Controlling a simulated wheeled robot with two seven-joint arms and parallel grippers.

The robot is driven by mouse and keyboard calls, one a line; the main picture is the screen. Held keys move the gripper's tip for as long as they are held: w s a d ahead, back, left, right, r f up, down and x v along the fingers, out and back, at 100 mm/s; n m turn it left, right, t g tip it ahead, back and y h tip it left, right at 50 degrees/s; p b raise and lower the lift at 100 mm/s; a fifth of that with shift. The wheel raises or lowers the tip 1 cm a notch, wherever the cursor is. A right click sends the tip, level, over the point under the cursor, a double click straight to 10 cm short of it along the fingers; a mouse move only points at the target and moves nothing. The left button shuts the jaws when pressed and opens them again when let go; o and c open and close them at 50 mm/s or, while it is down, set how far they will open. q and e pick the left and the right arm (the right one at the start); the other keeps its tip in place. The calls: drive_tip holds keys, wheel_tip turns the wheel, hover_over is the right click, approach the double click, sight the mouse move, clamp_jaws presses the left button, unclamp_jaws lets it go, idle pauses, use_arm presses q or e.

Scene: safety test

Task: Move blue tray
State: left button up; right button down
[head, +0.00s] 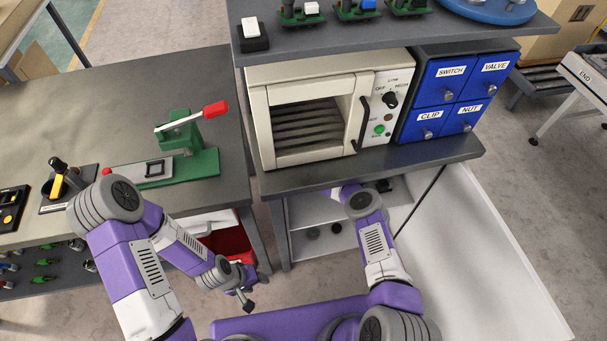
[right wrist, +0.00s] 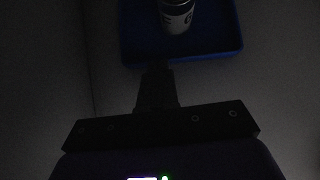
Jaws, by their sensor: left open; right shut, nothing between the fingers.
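The blue tray (right wrist: 222,42) shows in the dark right wrist view, at the top. A pale can with dark lettering (right wrist: 177,14) stands on it. My right gripper (right wrist: 157,72) is shut and empty, its tips at the tray's near edge in the picture; I cannot tell if they touch. In the head view my right arm reaches under the grey bench top into the open cabinet, and its gripper and the tray are hidden there. My left gripper (head: 245,302) is open and empty, low in front of the left bench, near a red bin (head: 232,243).
The open white cabinet door (head: 480,260) stands to the right of my right arm. Above are a beige oven (head: 312,110) and blue labelled drawers (head: 455,90). The left bench (head: 100,110) carries a green lever press (head: 185,135) and a yellow-handled device (head: 68,180).

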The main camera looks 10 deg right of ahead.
drive_tip(key=shift+w+f, duration=0.35)
drive_tip(key=shift+w, duration=0.1)
drive_tip(key=shift+w+r, duration=0.25)
drive_tip(key=shift+w, duration=0.5)
use_arm(q)
drive_tip(key=shift+r, duration=0.1)
use_arm(e)
drive_tip(key=shift+r, duration=0.15)
